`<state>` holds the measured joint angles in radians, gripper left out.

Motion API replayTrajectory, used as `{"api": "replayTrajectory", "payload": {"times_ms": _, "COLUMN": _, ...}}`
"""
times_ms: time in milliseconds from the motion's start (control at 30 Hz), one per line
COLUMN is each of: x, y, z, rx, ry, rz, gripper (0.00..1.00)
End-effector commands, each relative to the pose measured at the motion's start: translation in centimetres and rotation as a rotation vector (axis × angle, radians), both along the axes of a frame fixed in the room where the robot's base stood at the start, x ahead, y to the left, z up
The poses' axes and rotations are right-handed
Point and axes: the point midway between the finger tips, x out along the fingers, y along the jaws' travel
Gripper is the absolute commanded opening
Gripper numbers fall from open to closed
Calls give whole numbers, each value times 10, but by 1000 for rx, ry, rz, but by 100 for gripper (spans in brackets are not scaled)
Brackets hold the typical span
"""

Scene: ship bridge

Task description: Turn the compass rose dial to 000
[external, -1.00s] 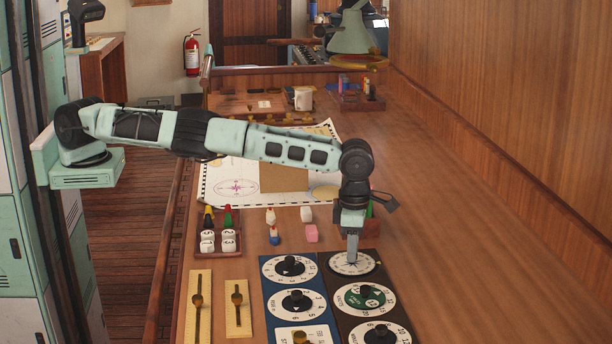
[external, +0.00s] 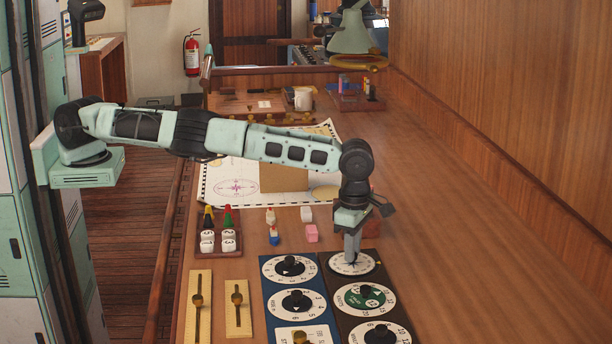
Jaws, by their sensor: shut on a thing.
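The knob itself is hidden between the fingers. The markings on the face are too small to read, so I cannot tell its heading.
Below it on the same panel are a green-centred dial (external: 364,299) and another white dial (external: 381,335). A blue panel with dials (external: 290,268) lies close left. Two brass sliders (external: 197,300) are further left. A tray of pieces (external: 219,240) and a chart (external: 235,187) lie behind. The right counter is clear.

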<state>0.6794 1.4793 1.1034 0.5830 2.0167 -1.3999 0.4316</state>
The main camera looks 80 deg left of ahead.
Motion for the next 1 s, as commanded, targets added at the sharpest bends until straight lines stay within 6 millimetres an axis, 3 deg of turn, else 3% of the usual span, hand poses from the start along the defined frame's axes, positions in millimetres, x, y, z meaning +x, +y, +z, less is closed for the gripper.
{"api": "replayTrajectory", "payload": {"times_ms": 67, "x": 1, "y": -1, "z": 2, "rx": -1, "ry": -4, "rz": 0, "gripper": 0}}
{"api": "replayTrajectory", "payload": {"times_ms": 100, "x": 1, "y": -1, "z": 2, "rx": -1, "ry": -4, "rz": 0, "gripper": 27}}
{"api": "replayTrajectory", "payload": {"times_ms": 167, "x": 1, "y": -1, "z": 2, "rx": -1, "ry": -4, "rz": 0, "gripper": 43}}
{"api": "replayTrajectory", "payload": {"times_ms": 567, "x": 1, "y": -1, "z": 7, "rx": -1, "ry": -3, "rz": 1, "gripper": 43}}
{"api": "replayTrajectory", "payload": {"times_ms": 767, "x": 1, "y": 0, "z": 40, "rx": -2, "ry": -6, "rz": 0, "gripper": 43}}
{"api": "replayTrajectory", "payload": {"times_ms": 1000, "x": 2, "y": 1, "z": 99, "rx": -3, "ry": -6, "rz": -1, "gripper": 43}}
